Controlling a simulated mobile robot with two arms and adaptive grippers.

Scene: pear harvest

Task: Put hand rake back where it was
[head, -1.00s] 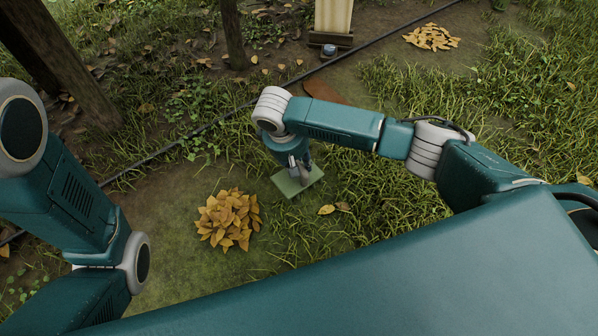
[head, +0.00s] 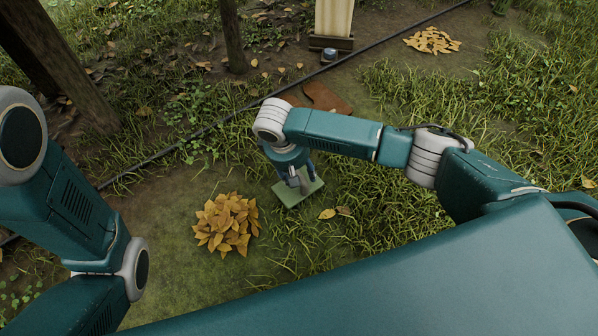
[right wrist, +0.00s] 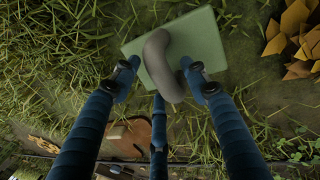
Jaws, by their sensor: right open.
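My right gripper (head: 303,182) is open and points down at a pale green square pad (head: 285,196) on the grass. In the right wrist view its spread fingers (right wrist: 160,78) stand around a grey curved piece (right wrist: 156,52), which lies over the green pad (right wrist: 206,38). The grey piece may be part of the hand rake, but its tines do not show, so I cannot tell. A reddish-brown board (head: 328,97) lies behind my right arm, partly hidden, and it also shows in the right wrist view (right wrist: 128,140). My left gripper is out of view.
A heap of yellow leaves (head: 226,223) lies left of the pad, and another leaf pile (head: 432,41) lies at the back right. A dark hose (head: 200,129) crosses the ground. Wooden posts (head: 232,35) stand at the back. Bare mossy ground shows around the near heap.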

